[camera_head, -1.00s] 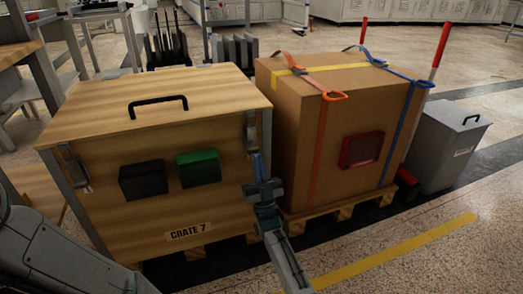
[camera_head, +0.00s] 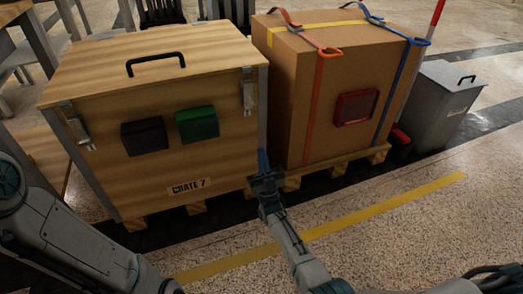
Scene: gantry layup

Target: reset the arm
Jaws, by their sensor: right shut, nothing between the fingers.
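My right gripper (camera_head: 263,163) is at the middle of the head view, its fingers shut and empty. It shows in front of the gap between a wooden crate (camera_head: 150,75) marked CRATE 7 and a strapped cardboard box (camera_head: 290,100). I cannot tell whether it touches the crate's corner. My right arm (camera_head: 290,240) reaches up to it from the bottom. My left arm (camera_head: 75,235) comes in at the lower left; its gripper is out of the picture.
The crate has a lid handle (camera_head: 155,61), metal latches (camera_head: 248,92), a black box (camera_head: 145,136) and a green box (camera_head: 197,124) on its front. A grey bin (camera_head: 445,105) stands at right. The floor around the yellow line (camera_head: 400,200) is clear.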

